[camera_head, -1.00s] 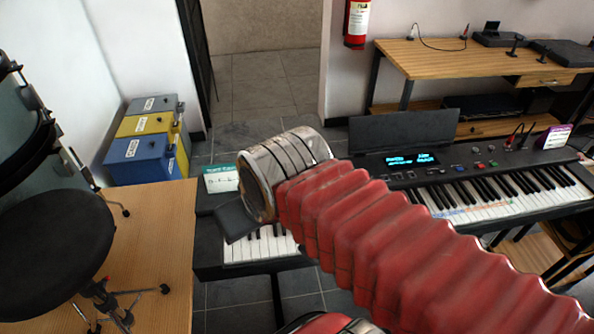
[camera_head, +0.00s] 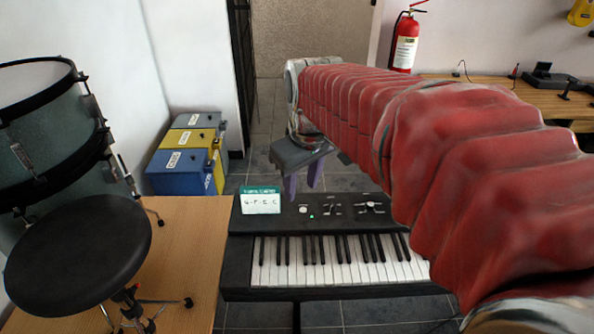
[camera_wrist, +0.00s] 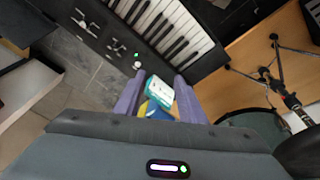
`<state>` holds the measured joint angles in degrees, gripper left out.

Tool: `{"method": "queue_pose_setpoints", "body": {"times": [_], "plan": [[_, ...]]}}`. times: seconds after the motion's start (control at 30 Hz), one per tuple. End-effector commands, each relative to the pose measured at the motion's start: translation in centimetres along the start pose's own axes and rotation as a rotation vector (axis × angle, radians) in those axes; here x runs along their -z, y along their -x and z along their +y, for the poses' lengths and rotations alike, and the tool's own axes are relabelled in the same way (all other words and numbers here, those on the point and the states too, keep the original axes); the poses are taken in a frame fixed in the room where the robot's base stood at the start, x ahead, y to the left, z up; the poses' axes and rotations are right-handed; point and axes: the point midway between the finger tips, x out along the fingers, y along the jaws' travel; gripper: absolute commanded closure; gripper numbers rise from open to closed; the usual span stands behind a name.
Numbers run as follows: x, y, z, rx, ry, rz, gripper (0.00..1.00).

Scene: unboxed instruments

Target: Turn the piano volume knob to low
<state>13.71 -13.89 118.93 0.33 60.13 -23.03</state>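The black piano (camera_head: 245,250) stands below and in front of my gripper. Its panel carries a round white knob (camera_head: 304,210), a small green light, slider-like controls (camera_head: 333,209) and a larger pale control (camera_head: 372,207). I cannot read the labels, so which one is volume is unclear. My gripper (camera_head: 303,183) has two purple fingers, apart and pointing down, above and behind the panel. In the wrist view the fingers (camera_wrist: 159,77) are spread with nothing held. The white knob (camera_wrist: 138,65) appears just beyond the left fingertip, seemingly apart from it.
A green-and-white card (camera_head: 261,200) stands at the panel's left end. A wooden table (camera_head: 180,240), black stool (camera_head: 75,255) and drum (camera_head: 50,140) are left. Coloured cases (camera_head: 185,160) stand behind. A fire extinguisher (camera_head: 405,45) hangs on the wall. Grey floor is open behind the piano.

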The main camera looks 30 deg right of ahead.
Motion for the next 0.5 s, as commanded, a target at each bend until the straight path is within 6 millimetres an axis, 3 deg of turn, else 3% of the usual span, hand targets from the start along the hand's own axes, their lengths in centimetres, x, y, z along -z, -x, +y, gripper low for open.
{"method": "queue_pose_setpoints", "body": {"times": [0.2,0.5], "plan": [[2.4,-2.2,4.3,0.017,0.045,-0.073,0.63],[4.5,-6.2,10.6,0.06,0.111,-0.163,0.63]]}}
